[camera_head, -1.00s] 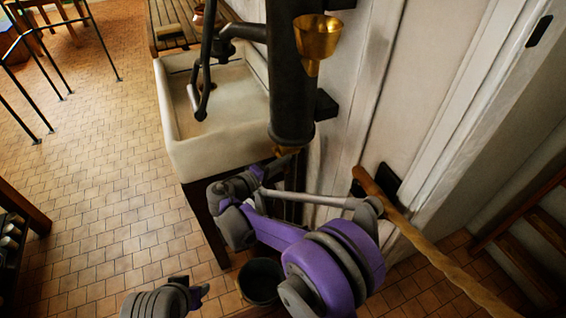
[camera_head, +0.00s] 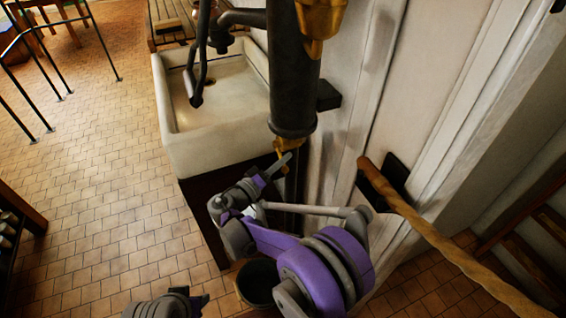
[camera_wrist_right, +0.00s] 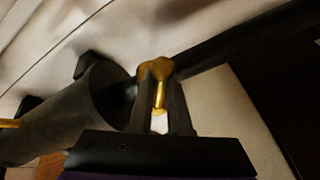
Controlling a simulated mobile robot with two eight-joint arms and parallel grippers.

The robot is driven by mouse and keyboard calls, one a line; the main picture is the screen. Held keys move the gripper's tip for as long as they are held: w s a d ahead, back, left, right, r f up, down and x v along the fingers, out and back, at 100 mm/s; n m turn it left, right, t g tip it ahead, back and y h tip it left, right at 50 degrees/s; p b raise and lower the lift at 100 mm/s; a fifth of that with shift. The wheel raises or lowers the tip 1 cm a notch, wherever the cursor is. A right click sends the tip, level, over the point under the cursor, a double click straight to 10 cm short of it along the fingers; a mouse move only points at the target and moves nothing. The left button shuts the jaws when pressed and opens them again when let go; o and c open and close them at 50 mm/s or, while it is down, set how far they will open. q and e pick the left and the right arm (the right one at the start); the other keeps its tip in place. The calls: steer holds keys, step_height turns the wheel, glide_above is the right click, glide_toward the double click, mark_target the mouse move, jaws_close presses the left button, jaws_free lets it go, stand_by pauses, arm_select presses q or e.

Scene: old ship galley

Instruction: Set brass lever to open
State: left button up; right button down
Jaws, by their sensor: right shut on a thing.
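The brass lever (camera_head: 281,147) sits below the lower end of the dark vertical pump cylinder (camera_head: 293,95). My right gripper (camera_head: 285,163) is at the lever, just under the cylinder. In the right wrist view the brass lever (camera_wrist_right: 160,72) lies between the two fingers of the right gripper (camera_wrist_right: 160,95), which are shut on it. Part of the lever is hidden behind the fingers. My left gripper (camera_head: 203,300) shows only in part at the bottom edge of the head view; its fingers are too unclear to judge.
A white sink (camera_head: 215,140) stands left of the cylinder. A dark bucket (camera_head: 257,282) is on the floor below my right arm. A wooden rail (camera_head: 430,235) runs off to the lower right. The tiled floor at left is mostly clear.

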steer(key=shift+f+m, duration=0.15)
steer(key=shift+m, duration=0.15)
steer(key=c, duration=0.9)
jaws_free()
steer(key=shift+o, duration=0.2)
steer(key=v, duration=1)
steer(key=shift+s+a+f+b, duration=0.15)
steer(key=shift+s+a+b, duration=0.05)
steer(key=shift+a+b, duration=0.2)
